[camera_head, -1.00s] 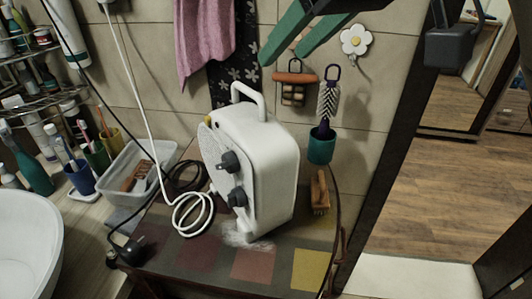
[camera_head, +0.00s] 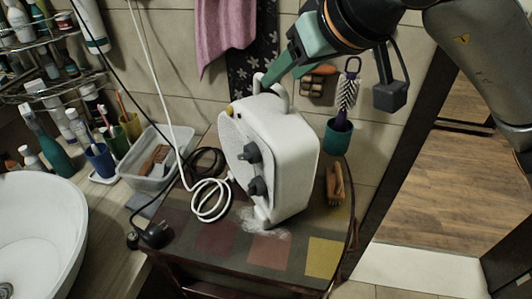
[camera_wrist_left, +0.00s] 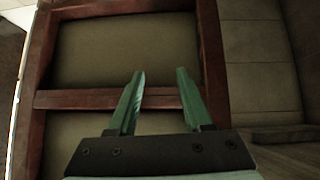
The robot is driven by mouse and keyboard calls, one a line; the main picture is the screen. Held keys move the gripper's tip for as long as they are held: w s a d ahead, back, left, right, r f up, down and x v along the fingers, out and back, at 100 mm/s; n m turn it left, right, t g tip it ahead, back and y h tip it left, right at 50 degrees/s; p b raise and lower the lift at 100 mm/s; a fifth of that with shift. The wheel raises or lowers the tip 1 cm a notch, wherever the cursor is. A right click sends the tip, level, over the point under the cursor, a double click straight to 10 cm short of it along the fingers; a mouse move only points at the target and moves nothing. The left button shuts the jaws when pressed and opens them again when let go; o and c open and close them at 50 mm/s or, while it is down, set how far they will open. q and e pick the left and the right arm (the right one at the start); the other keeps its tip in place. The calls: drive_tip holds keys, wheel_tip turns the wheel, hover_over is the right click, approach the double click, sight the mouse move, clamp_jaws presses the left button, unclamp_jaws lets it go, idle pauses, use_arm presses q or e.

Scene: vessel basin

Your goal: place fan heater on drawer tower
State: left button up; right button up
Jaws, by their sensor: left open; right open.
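The white fan heater (camera_head: 285,155) stands upright on a dark top with coloured squares (camera_head: 215,240) in the head view. Two dark knobs are on its front and a looped handle is on top. My right gripper (camera_head: 270,78) is open at this handle; whether its fingers straddle the handle or only lie beside it is hard to tell. My left gripper (camera_wrist_left: 158,100) is open and empty in the left wrist view, before a reddish wooden frame with pale panels (camera_wrist_left: 120,50). I cannot tell whether this frame or the patterned top belongs to the drawer tower.
A wooden brush (camera_head: 335,185) lies right of the heater. A clear bin (camera_head: 150,160), cups, bottles and a white basin (camera_head: 38,225) crowd the left. White and black cables lie beside the heater. Wooden floor is open at right.

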sight(277, 84)
drive_tip(key=x, duration=0.4)
drive_tip(key=shift+w+p, duration=0.1)
drive_tip(key=shift+p, duration=0.25)
drive_tip(key=shift+c, duration=0.3)
clamp_jaws()
idle(0.6)
drive_tip(key=shift+r, duration=0.2)
